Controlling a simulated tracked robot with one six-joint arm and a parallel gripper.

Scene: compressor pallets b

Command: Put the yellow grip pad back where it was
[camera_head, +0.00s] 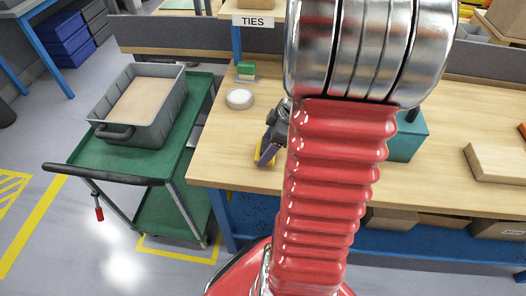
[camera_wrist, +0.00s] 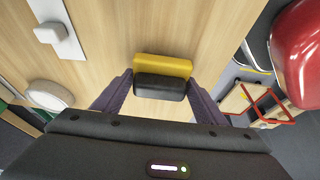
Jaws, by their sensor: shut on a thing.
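The yellow grip pad (camera_wrist: 163,66), with a black block-like part along its near side, sits between the two purple fingers of my gripper (camera_wrist: 158,92) in the wrist view. The fingers are shut on it from both sides. In the head view, my gripper (camera_head: 268,152) is over the left end of the wooden workbench (camera_head: 225,150), close to its front edge. A bit of the yellow pad (camera_head: 257,154) shows beside the fingers; my arm hides part of the area. I cannot tell whether the pad touches the bench top.
A white round roll (camera_head: 240,98) and a small green-and-white item (camera_head: 246,71) stand behind my gripper. A teal box (camera_head: 408,140) is to the right, beyond my arm. A green cart (camera_head: 180,140) with a grey bin (camera_head: 166,116) stands left of the bench.

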